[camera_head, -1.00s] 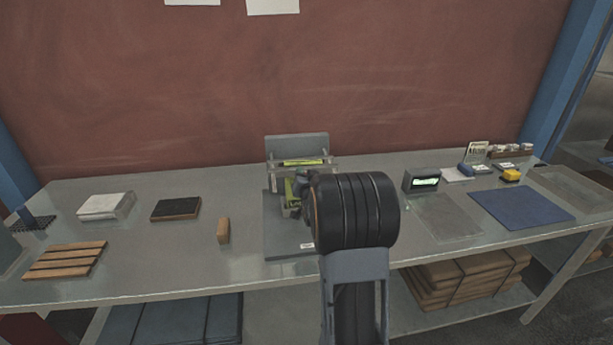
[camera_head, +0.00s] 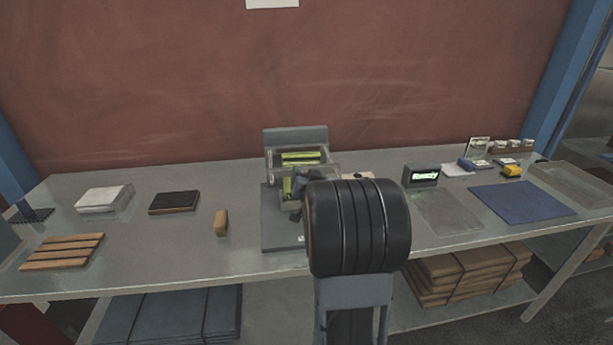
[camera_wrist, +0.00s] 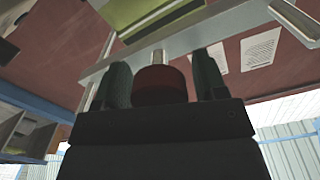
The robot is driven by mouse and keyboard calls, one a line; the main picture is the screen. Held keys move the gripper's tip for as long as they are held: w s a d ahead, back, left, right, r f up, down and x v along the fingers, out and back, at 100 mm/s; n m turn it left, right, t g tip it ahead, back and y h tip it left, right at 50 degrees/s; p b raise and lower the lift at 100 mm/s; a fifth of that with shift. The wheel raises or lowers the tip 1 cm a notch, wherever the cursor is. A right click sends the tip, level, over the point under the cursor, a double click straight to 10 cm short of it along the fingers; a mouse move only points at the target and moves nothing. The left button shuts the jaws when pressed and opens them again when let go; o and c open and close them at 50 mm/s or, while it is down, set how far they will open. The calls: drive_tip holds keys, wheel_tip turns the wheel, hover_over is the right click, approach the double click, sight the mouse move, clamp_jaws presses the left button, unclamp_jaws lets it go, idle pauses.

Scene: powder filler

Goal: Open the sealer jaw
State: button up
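The sealer (camera_head: 297,137) stands on a grey base plate in the middle of the bench, with an upright grey back plate. Its jaw is a pale bar frame (camera_head: 333,157) with green strips, raised with a gap between the strips. In the wrist view the metal jaw bar (camera_wrist: 235,33) crosses above a dark red knob (camera_wrist: 162,84), which a short post joins to the bar. My gripper (camera_wrist: 163,78) has one dark green finger on each side of the knob and appears shut on it. In the head view my arm hides the front right of the sealer and most of the gripper.
A small display box (camera_head: 421,175) stands right of the sealer, near a blue mat (camera_head: 520,202). A tan block (camera_head: 221,222), a dark pad (camera_head: 174,202) and a slatted wooden rack (camera_head: 62,251) lie to the left. The bench between them is clear.

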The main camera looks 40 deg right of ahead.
drive_tip(key=shift+b+v, duration=3.25)
drive_tip(key=shift+v, duration=3.7)
drive_tip(key=shift+a, duration=0.1)
drive_tip(key=s+a+f+n+g+y, duration=0.2)
drive_tip(key=s+f+g+y, duration=0.1)
drive_tip(key=f+g, duration=0.5)
drive_tip(key=s+a+n+g+y+p, duration=0.1)
drive_tip(key=a+n+y, duration=0.1)
drive_tip(key=a, duration=0.4)
drive_tip(key=s+a+n+g+y+p, duration=0.1)
drive_tip(key=s+a+n+y, duration=0.1)
drive_tip(key=a, duration=0.5)
drive_tip(key=s+a+n+g+y+p, duration=0.1)
drive_tip(key=a+n+g+y+p, duration=0.1)
drive_tip(key=a, duration=0.5)
drive_tip(key=shift+s+a+f+n, duration=0.2)
drive_tip(key=shift+a+f+n, duration=0.05)
drive_tip(key=shift+n, duration=0.65)
